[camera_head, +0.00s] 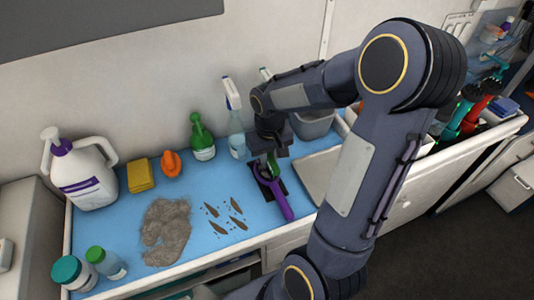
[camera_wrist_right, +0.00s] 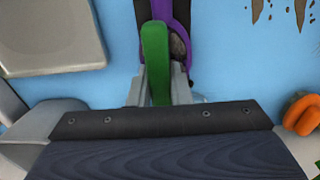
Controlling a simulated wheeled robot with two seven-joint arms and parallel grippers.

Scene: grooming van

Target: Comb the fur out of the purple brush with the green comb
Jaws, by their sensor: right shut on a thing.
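My right gripper (camera_head: 264,160) is shut on the green comb (camera_head: 275,171), above the blue worktop. The green comb (camera_wrist_right: 156,50) stands between the fingers in the right wrist view. The purple brush (camera_head: 279,199) lies on the worktop under the gripper, its handle toward the front edge. In the wrist view the comb lies across the purple brush (camera_wrist_right: 182,12), with grey-brown fur (camera_wrist_right: 177,48) showing beside it. Whether comb and bristles touch is hidden. My left gripper is not in view.
A grey fur pile (camera_head: 167,232) and several dark tufts (camera_head: 237,206) lie left of the brush. Bottles stand along the back, including a white jug (camera_head: 82,178) and a spray bottle (camera_head: 236,125). A grey tray (camera_head: 318,172) is right of the brush.

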